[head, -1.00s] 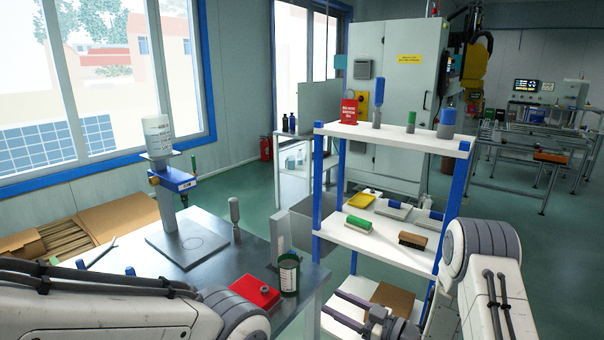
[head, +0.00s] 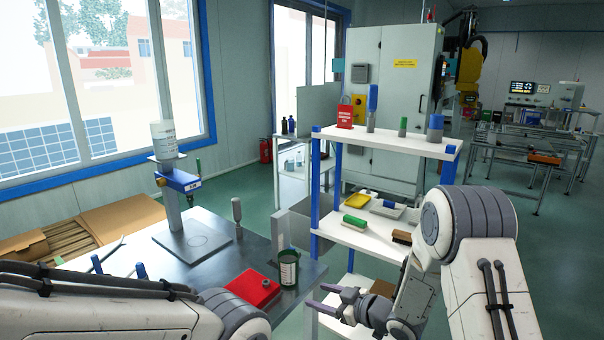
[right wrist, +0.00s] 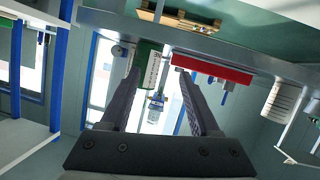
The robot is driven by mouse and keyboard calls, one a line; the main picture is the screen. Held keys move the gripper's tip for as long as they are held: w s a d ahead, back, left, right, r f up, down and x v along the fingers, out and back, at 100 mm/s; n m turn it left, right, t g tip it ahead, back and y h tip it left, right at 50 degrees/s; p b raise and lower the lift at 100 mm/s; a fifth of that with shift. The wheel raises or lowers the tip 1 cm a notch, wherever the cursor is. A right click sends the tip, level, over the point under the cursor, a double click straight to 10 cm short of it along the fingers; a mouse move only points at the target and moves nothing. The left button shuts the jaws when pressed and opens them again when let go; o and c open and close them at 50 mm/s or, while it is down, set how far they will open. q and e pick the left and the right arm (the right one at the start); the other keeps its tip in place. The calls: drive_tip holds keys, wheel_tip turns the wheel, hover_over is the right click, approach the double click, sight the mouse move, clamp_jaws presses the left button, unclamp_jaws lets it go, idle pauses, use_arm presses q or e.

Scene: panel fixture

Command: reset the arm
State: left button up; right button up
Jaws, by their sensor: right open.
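My right gripper (head: 338,302) is open and empty in front of the shelf's lower part, right of the metal table's edge. Its two dark fingers (right wrist: 160,95) show apart in the right wrist view, with nothing between them in contact. That view looks tilted or upside down, with a green can (right wrist: 148,62) and a red box (right wrist: 212,68) beyond the fingertips. My left arm comes in from the left in the head view, but its gripper is out of the frame.
The metal table (head: 205,262) holds a red box (head: 252,287), a green can (head: 288,268) and a press stand (head: 176,190). The white shelf (head: 385,138) with blue posts carries brushes and bottles close to my right arm.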

wheel_tip(320, 180, up, 6)
drive_tip(key=s+a+m+g+h+p, duration=0.1)
drive_tip(key=s+a+h+p, duration=0.1)
drive_tip(key=s+h, duration=0.15)
drive_tip(key=s+r+m+g+h+p, duration=0.1)
drive_tip(key=s+r+g, duration=0.3)
drive_tip(key=s, duration=1.2)
drive_tip(key=s+d+r+m+g+h+p, duration=0.1)
drive_tip(key=s+r+g+h+p, duration=0.3)
drive_tip(key=s, duration=1.2)
wheel_tip(320, 180, up, 3)
drive_tip(key=shift+s+d+f+m+g, duration=0.1)
drive_tip(key=shift+s+d+m+g, duration=0.2)
drive_tip(key=shift+m+g, duration=0.1)
